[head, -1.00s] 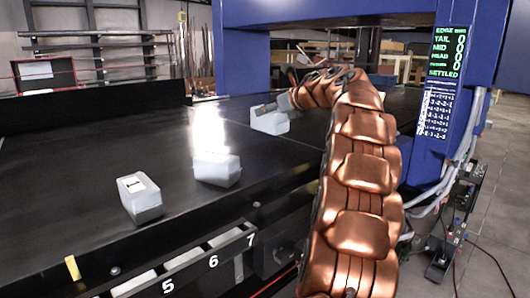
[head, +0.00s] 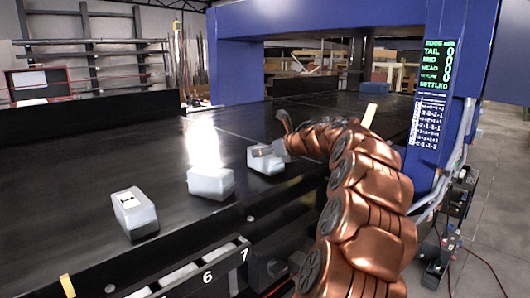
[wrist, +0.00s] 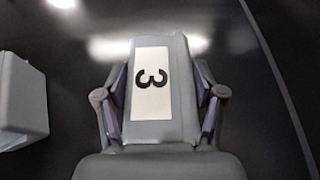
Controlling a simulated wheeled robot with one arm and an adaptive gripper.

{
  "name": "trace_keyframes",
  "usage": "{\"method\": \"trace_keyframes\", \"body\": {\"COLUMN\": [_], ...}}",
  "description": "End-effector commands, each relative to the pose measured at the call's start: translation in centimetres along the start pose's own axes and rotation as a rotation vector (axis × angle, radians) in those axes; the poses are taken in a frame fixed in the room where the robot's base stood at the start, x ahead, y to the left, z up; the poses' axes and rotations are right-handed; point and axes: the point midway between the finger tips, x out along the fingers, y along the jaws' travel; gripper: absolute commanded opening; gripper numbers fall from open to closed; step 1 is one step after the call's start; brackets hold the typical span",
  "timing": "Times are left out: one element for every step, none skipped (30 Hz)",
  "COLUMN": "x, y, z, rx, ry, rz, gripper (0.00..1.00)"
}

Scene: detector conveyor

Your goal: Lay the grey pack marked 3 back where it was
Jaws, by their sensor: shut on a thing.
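The grey pack marked 3 (wrist: 165,85) is between my gripper's fingers (wrist: 160,105) in the wrist view, its white label facing the camera. In the head view this pack (head: 264,160) is at the end of my arm, over or on the black belt (head: 90,165). My gripper (head: 279,144) is shut on it. I cannot tell whether its underside touches the belt. A second grey pack (head: 210,182) stands to its left and nearer, apart from it. A grey pack (wrist: 20,100) also shows at the wrist view's left edge.
Another pack (head: 133,212), with a white label, stands further left on the belt. The blue frame (head: 235,65) spans the belt behind. The display (head: 437,68) reads SETTLED.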

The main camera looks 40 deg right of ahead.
Motion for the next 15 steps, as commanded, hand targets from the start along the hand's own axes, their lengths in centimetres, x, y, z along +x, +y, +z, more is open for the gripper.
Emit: {"method": "trace_keyframes", "body": {"x": [0.1, 0.17, 0.24, 0.27, 0.29, 0.29, 0.28, 0.28, 0.28, 0.28, 0.29, 0.31, 0.34, 0.36, 0.38], "y": [0.13, 0.15, 0.17, 0.17, 0.17, 0.16, 0.15, 0.14, 0.14, 0.14, 0.13, 0.12, 0.11, 0.09, 0.09], "z": [-0.18, -0.33, -0.48, -0.53, -0.57, -0.56, -0.56, -0.55, -0.55, -0.55, -0.58, -0.64, -0.71, -0.77, -0.83], "rx": [0.001, 0.0, 0.0, -0.001, -0.001, -0.001, -0.001, -0.001, -0.001, -0.001, -0.001, -0.001, -0.001, -0.001, -0.001], "ry": [-0.001, 0.0, 0.0, 0.0, 0.001, 0.0, 0.0, 0.0, 0.0, 0.0, 0.0, 0.0, 0.0, 0.0, 0.0], "rz": [0.003, 0.003, 0.004, 0.003, 0.003, 0.003, 0.003, 0.002, 0.002, 0.002, 0.002, 0.002, 0.002, 0.001, 0.001], "gripper": [0.06, 0.06, 0.06, 0.06, 0.06, 0.06, 0.06, 0.06, 0.06, 0.06, 0.06, 0.06, 0.06, 0.06, 0.06]}}
